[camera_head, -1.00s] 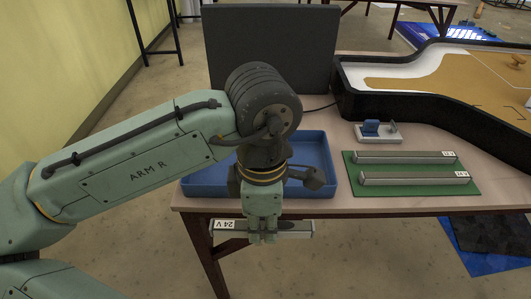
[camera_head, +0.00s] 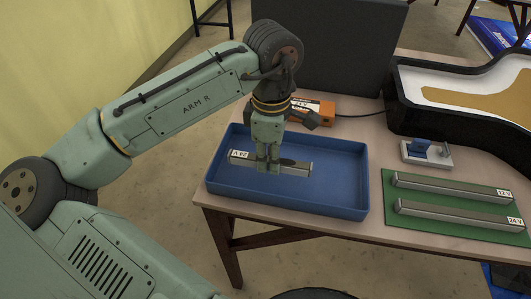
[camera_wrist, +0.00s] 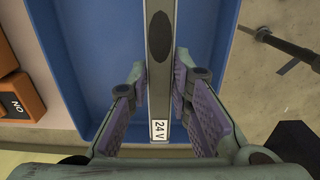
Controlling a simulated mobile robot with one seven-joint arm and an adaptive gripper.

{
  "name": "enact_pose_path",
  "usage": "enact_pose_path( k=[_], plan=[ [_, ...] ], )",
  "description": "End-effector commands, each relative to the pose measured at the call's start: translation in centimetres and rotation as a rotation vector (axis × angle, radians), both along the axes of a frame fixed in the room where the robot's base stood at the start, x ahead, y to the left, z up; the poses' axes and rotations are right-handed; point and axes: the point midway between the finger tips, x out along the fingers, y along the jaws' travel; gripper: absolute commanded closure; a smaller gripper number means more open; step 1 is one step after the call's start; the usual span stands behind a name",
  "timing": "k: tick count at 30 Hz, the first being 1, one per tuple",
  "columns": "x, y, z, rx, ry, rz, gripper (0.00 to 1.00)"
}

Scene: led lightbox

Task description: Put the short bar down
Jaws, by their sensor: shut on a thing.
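The short bar (camera_head: 248,163) is grey with a white 24 V label at one end. My gripper (camera_head: 268,168) points down and is shut on the bar near its middle in the head view. The bar lies level over the floor of the blue tray (camera_head: 335,192), inside its walls as seen from above. I cannot tell whether it touches the tray floor. In the wrist view the bar (camera_wrist: 160,95) runs between the fingers of my gripper (camera_wrist: 168,90), with its label close to the palm and the tray (camera_wrist: 108,45) below.
An orange 24 V box (camera_head: 313,110) with a cable stands behind the tray. A green board (camera_head: 470,222) with two longer labelled bars and a small grey-and-blue fixture (camera_head: 427,153) lie to the right. A dark panel (camera_head: 335,50) stands at the back.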

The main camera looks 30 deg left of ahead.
Motion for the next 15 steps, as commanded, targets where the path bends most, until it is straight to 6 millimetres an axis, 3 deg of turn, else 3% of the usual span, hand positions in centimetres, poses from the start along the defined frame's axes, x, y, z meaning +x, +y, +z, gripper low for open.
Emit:
enact_pose_path(
  k=[3, 8, 15],
  plan=[
    [1.3, 1.7, 0.0, 0.000, 0.002, 0.002, 1.00],
    [1.9, 2.6, -0.4, 0.000, 0.001, 0.000, 1.00],
    [1.9, 2.6, -3.3, 0.002, 0.002, 0.000, 1.00]
  ],
)
